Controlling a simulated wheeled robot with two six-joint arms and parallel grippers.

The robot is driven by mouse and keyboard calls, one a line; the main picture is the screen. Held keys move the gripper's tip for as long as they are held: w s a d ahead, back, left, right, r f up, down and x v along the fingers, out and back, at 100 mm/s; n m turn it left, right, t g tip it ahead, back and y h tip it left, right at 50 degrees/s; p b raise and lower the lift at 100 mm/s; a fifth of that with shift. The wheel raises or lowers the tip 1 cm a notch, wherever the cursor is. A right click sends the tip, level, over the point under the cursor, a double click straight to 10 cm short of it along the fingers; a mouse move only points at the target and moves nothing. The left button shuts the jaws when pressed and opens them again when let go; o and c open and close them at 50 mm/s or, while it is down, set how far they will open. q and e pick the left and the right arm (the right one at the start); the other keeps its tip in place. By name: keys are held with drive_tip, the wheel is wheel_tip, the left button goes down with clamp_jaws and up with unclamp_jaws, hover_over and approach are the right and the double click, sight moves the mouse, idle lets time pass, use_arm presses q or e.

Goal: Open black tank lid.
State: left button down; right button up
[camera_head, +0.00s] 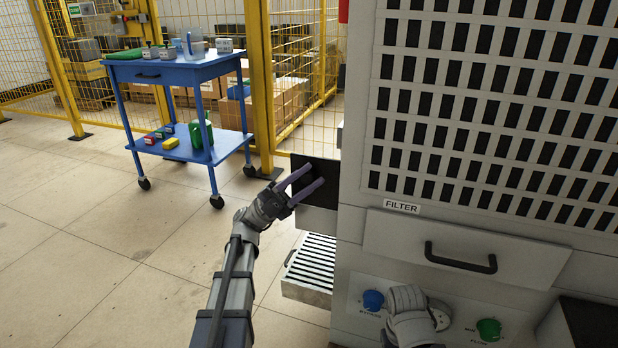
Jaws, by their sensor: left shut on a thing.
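The black tank lid (328,168) is a dark flat panel at the left side of the large grey machine. It sits above a light grey box-like part of the machine. My left gripper (307,187) reaches the lid from the lower left, its two purple-grey fingers lying across the lid's dark face. It is shut on the lid, and the fingers hide part of it. I cannot tell how far the lid is tilted. A pale grey part of my right arm shows at the bottom right, in front of the control panel; its gripper does not show.
The grey machine (355,205) fills the right, with a FILTER drawer (480,243), a blue knob (373,299) and a green knob (489,329). A slatted tray (312,262) juts out below the lid. A blue cart (180,72) stands behind left. The floor at left is clear.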

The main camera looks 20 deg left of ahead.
sight(293, 187)
use_arm(q)
drive_tip(key=shift+s+m+g, duration=0.25)
drive_tip(key=shift+m+g, duration=0.45)
drive_tip(key=shift+m, duration=0.1)
drive_tip(key=c, duration=0.6)
unclamp_jaws()
drive_tip(key=shift+f, duration=0.1)
drive_tip(key=b+v, duration=0.1)
drive_tip(key=v, duration=0.1)
drive_tip(key=b+v, duration=0.1)
drive_tip(key=v, duration=0.1)
drive_tip(key=shift+w+a+r+b, duration=0.15)
drive_tip(key=shift+a+r+b, duration=0.05)
drive_tip(key=shift+b, duration=0.1)
drive_tip(key=a, duration=1.1)
drive_tip(key=shift+w+r, duration=0.15)
drive_tip(key=shift+w, duration=0.15)
